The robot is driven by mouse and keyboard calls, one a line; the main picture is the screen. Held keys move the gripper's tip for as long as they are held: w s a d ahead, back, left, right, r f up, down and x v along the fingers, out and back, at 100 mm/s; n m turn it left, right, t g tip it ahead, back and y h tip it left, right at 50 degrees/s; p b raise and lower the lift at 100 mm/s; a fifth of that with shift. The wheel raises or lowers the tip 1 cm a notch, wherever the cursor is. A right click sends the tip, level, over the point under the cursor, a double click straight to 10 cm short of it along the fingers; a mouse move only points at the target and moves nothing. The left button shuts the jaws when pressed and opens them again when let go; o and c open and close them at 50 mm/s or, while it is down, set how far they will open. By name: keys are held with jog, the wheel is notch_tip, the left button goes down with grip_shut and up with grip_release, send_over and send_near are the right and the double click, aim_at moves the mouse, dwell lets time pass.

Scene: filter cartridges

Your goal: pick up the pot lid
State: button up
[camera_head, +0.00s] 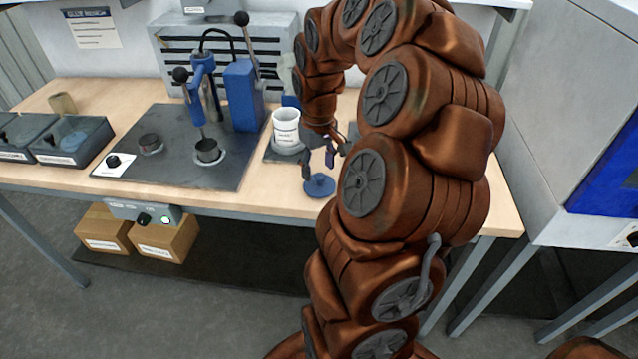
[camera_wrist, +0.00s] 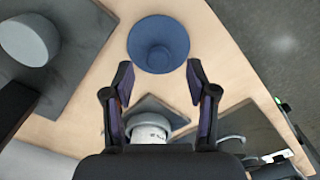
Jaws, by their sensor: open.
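The pot lid (camera_head: 319,186) is a round blue disc with a raised knob, lying on the wooden bench top near its front edge. In the wrist view the lid (camera_wrist: 158,44) lies just beyond the fingertips, roughly centred between them. My gripper (camera_head: 319,168) is open and empty, above and close to the lid in the head view. In the wrist view my gripper (camera_wrist: 160,78) shows its two fingers spread apart, with the lid clear of both. My arm hides the bench to the right of the lid.
A white labelled pot (camera_head: 286,127) stands on a small dark mat behind the lid. A dark plate with a blue press (camera_head: 243,95) fills the middle of the bench. Dark trays (camera_head: 72,141) sit at left. The bench's front edge (camera_head: 270,208) is close to the lid.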

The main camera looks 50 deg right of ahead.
aim_at(320, 175)
jog(key=shift+s+f, duration=0.2)
jog(key=shift+f, duration=1.55)
jog(key=c, duration=1)
